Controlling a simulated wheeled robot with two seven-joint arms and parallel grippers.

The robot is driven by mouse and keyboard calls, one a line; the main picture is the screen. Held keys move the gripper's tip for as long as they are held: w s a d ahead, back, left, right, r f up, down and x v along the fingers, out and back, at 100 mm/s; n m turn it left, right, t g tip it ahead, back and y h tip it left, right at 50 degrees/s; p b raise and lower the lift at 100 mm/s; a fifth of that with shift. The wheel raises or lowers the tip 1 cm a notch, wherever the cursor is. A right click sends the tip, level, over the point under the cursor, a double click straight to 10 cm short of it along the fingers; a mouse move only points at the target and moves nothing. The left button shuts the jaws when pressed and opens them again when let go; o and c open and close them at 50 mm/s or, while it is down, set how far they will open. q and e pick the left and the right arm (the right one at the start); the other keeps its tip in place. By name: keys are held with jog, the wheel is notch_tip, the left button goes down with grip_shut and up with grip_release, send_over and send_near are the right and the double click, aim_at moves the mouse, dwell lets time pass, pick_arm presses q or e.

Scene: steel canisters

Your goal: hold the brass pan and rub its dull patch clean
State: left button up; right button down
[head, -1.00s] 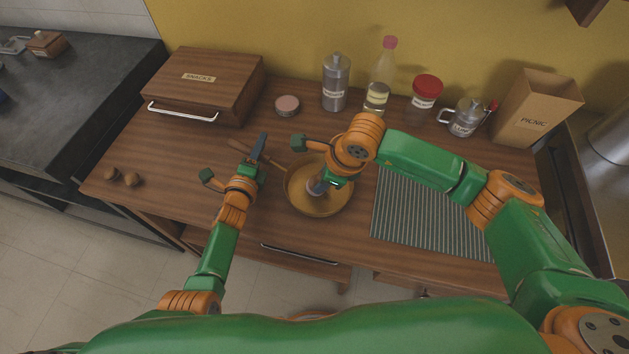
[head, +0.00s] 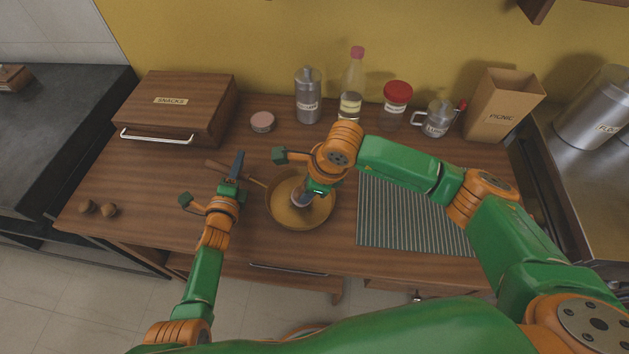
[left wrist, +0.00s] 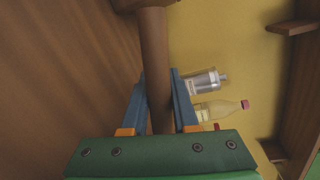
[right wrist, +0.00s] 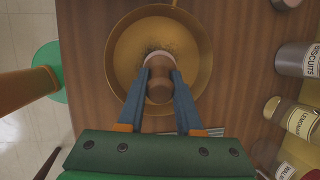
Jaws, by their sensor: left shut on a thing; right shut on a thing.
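The brass pan (head: 281,213) sits on the wooden counter, its wooden handle (head: 217,167) pointing to the upper left. My left gripper (head: 238,160) is shut on this handle; in the left wrist view the blue fingers flank the brown handle (left wrist: 154,35). My right gripper (right wrist: 161,70) is shut on the wooden knob of a round scrubber (right wrist: 159,88). The scrubber is down inside the pan, near the middle of its floor. Dark specks of the dull patch (right wrist: 172,43) show around the scrubber's far edge; the part beneath it is hidden.
A striped mat (head: 395,215) lies right of the pan. A snacks box (head: 180,105), pink-topped tin (head: 262,121), steel canister (head: 308,97), bottle (head: 351,95), red-lidded jar (head: 396,103), steel mug (head: 437,119) and picnic bag (head: 500,110) line the back. Two small brown knobs (head: 98,209) lie front left.

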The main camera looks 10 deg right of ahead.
jog(key=shift+s+a, duration=0.55)
jog(key=shift+a, duration=0.3)
jog(key=shift+s+a, duration=0.55)
jog(key=shift+a, duration=0.25)
jog(key=shift+w+d, duration=0.2)
jog(key=shift+w, duration=0.45)
jog(key=shift+w+d, duration=0.6)
jog(key=shift+d, duration=0.35)
jog(key=shift+w+d, duration=0.65)
jog(key=shift+d, duration=0.3)
jog(key=shift+w+d, duration=0.6)
jog(key=shift+d, duration=0.35)
jog(key=shift+s+a, duration=0.65)
jog(key=shift+a, duration=0.35)
jog(key=shift+s+a, duration=0.65)
jog(key=shift+a, duration=0.35)
jog(key=shift+s+a, duration=0.65)
jog(key=shift+a, duration=0.35)
jog(key=shift+s+a+r, duration=0.1)
jog(key=shift+a+r, duration=0.05)
jog(key=shift+a, duration=0.1)
notch_tip(320, 180, up, 6)
jog(key=shift+r, duration=0.15)
